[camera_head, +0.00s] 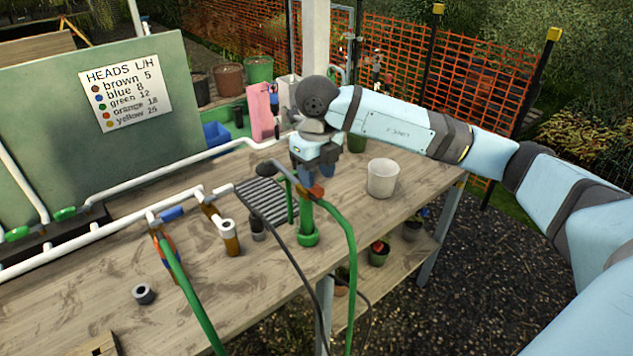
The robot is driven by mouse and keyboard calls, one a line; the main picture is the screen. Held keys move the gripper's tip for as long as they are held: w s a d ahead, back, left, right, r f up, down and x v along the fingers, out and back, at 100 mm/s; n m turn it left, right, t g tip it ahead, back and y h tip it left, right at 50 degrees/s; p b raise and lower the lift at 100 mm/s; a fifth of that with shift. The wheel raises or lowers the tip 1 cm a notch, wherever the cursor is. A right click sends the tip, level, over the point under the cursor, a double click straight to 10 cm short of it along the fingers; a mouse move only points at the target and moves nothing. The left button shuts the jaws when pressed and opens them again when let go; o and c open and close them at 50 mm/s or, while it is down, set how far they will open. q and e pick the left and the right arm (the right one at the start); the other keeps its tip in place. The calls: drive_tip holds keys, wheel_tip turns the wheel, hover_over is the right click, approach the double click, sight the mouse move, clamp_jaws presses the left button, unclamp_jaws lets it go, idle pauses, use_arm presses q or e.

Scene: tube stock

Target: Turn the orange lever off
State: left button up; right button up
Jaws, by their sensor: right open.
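The orange lever (316,191) is a small orange-red piece at the top of the green hose, near the right end of the wooden table. My right gripper (313,172) points down just above and beside it, with its fingers open. I cannot tell whether a finger touches the lever. The gripper partly hides the fitting behind it. A green hose (350,250) curves from this fitting down over the table's front edge. My left gripper does not show.
A black slotted grate (263,201) and a green upright pipe (307,236) are close to the gripper. A white pot (382,179) stands to the right. White pipes (120,222) with a blue lever (172,213) run along the left.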

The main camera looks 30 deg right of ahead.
sight(317, 186)
wheel_tip(317, 186, up, 11)
idle(0.7)
